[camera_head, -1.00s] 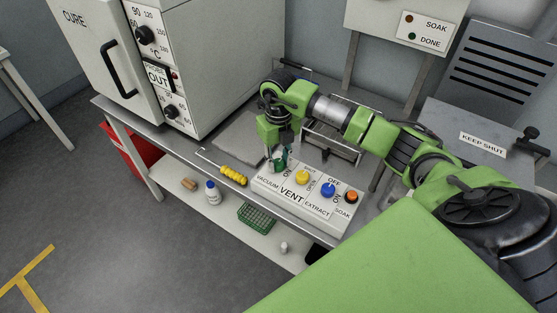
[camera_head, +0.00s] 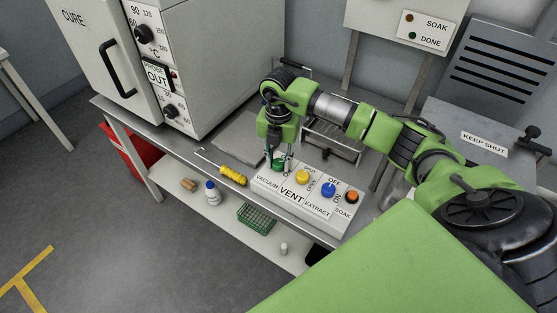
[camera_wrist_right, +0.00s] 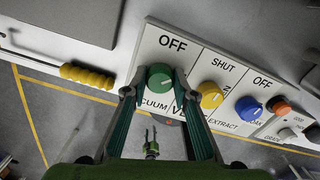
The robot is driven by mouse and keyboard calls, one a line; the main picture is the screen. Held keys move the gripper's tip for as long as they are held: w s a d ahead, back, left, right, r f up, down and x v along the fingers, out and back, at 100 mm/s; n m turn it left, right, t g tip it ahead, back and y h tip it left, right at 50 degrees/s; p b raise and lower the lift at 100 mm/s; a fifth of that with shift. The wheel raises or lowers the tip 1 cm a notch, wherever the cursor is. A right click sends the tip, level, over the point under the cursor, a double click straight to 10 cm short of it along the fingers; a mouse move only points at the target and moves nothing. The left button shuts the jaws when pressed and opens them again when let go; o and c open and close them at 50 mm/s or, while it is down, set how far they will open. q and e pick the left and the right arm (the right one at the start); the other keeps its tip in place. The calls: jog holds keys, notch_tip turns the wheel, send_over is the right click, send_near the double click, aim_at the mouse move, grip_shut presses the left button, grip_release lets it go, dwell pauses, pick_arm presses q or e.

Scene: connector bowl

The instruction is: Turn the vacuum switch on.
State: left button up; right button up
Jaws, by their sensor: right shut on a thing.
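The vacuum switch is a round green knob (camera_wrist_right: 159,76) at the left end of the white switch panel (camera_head: 262,187), below an OFF label in the right wrist view. My right gripper (camera_head: 278,166) points down over it. In the wrist view its two fingers (camera_wrist_right: 157,95) stand either side of the green knob, shut on it. The fingers partly hide the knob in the head view, and its pointer direction is hard to tell. My left gripper (camera_wrist_right: 150,135) shows small beyond the panel's front in the wrist view, its fingers apart; it is outside the head view.
Yellow (camera_head: 302,177), blue (camera_head: 328,189) and orange (camera_head: 351,197) controls sit right of the green knob. A yellow-handled tool (camera_head: 232,175) lies left of the panel. The cure oven (camera_head: 225,60) stands behind left, and a wire rack (camera_head: 335,140) behind the panel.

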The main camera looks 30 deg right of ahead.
aim_at(279, 162)
jog(key=m, duration=0.4)
jog(key=shift+r, duration=0.1)
jog(key=shift+d+m+p, duration=0.1)
jog(key=shift+m+p, duration=0.3)
jog(key=shift+m, duration=1.8)
jog(key=o, duration=1.1)
notch_tip(279, 162, up, 12)
jog(key=shift+f, duration=0.1)
